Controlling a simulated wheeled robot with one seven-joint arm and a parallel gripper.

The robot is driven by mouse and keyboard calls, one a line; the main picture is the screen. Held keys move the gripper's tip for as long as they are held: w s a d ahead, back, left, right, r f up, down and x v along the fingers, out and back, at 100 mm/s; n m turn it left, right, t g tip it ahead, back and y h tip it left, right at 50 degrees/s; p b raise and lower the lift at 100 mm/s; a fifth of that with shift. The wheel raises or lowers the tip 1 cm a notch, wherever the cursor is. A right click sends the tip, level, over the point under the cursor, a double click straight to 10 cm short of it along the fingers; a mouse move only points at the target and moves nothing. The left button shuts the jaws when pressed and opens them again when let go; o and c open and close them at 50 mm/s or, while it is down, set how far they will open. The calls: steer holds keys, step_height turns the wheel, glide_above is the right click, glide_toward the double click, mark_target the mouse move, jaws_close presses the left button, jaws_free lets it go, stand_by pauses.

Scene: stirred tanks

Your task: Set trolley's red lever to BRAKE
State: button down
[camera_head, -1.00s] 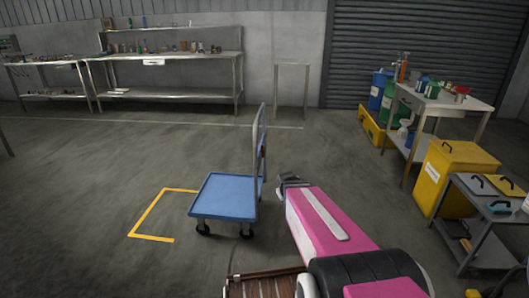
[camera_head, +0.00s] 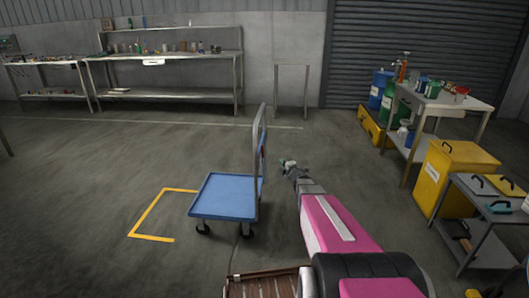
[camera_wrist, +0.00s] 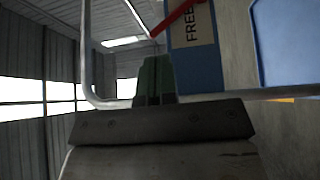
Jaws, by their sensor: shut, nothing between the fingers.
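The blue trolley (camera_head: 226,195) stands on the floor with its upright handle frame (camera_head: 258,150) on its right side. In the wrist view a red lever (camera_wrist: 178,17) shows at the top, beside a label reading FREE (camera_wrist: 191,24) on a blue panel (camera_wrist: 198,65). No BRAKE label is visible. My gripper (camera_head: 288,165) is shut and empty, to the right of the handle frame and apart from it in the head view. In the wrist view the gripper's fingers (camera_wrist: 154,78) point up, below and left of the lever.
A yellow floor marking (camera_head: 150,215) lies left of the trolley. A yellow bin (camera_head: 450,180), a grey cart (camera_head: 480,225) and a bench (camera_head: 440,105) with bottles stand at the right. Shelves (camera_head: 165,75) line the back wall. The floor behind the trolley is clear.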

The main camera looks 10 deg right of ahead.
mark_target(262, 150)
steer(key=shift+a+f+n+g+y, duration=0.3)
steer(key=shift+n+g+y, duration=0.15)
steer(key=shift+n+y, duration=1)
steer(key=shift+a+f+n+g+y, duration=0.2)
steer(key=shift+a+n+g+y, duration=0.15)
steer(key=shift+n+y, duration=1.15)
steer(key=shift+a+f+n+g+y, duration=0.25)
steer(key=shift+n+g+y, duration=0.25)
steer(key=shift+n+y, duration=0.95)
steer(key=shift+n+h, duration=0.3)
steer(key=w+d+r+x, duration=0.1)
steer(key=d+x, duration=0.1)
steer(key=x, duration=1.1)
steer(key=shift+w, duration=0.25)
steer(key=shift+w+d+r, duration=0.1)
